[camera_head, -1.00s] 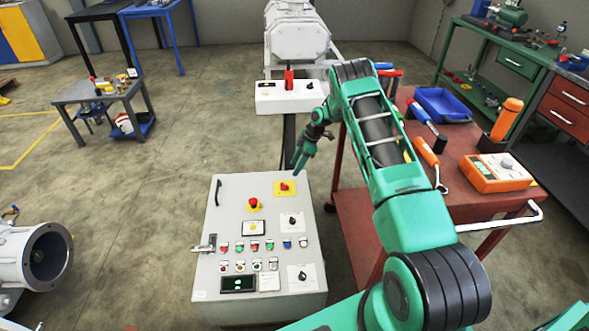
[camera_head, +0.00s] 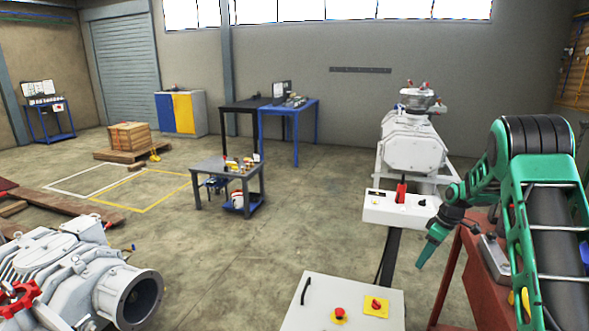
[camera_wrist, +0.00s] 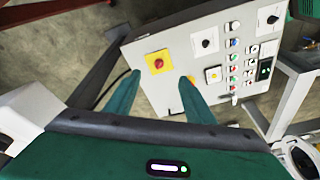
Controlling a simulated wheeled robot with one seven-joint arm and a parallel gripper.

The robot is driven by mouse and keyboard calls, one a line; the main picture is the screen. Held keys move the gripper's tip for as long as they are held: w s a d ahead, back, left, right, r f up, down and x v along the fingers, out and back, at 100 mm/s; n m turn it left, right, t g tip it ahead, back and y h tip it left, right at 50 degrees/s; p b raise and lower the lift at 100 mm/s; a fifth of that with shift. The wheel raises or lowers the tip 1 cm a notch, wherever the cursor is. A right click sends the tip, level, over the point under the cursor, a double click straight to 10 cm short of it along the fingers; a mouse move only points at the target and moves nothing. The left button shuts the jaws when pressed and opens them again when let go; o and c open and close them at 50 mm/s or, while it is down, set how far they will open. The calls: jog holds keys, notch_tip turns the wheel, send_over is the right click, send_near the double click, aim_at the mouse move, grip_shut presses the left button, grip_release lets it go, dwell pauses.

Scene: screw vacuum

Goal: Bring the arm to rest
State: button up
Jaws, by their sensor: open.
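My green arm comes in from the right in the head view, bent over, with my gripper (camera_head: 428,252) hanging above the floor behind the control cabinet. In the wrist view my gripper (camera_wrist: 158,92) shows two green fingers spread apart with nothing between them. The grey control cabinet (camera_head: 300,318) is at the bottom of the head view, cut off by the frame edge. Its panel (camera_wrist: 185,52) shows in the wrist view with a red button on yellow (camera_wrist: 158,62), black knobs and rows of small buttons. The fingers look apart from the panel.
A red cart (camera_head: 468,275) stands under my arm at the right. A white vacuum pump (camera_head: 412,148) with a white switch box (camera_head: 398,208) stands behind. A grey flanged machine (camera_head: 85,270) is at lower left. A small table (camera_head: 226,172) stands mid-left. Open floor lies between.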

jog(key=s+r+m+h, duration=0.2)
jog(key=s+r+m, duration=0.5)
jog(key=s+r, duration=1.2)
jog(key=s+a+m, duration=0.2)
jog(key=s+m, duration=0.2)
jog(key=s, duration=1.1)
jog(key=s+a+m+g, duration=0.1)
jog(key=s+m, duration=0.3)
jog(key=s, duration=1.2)
jog(key=shift+a+f, duration=0.15)
jog(key=shift+a, duration=0.45)
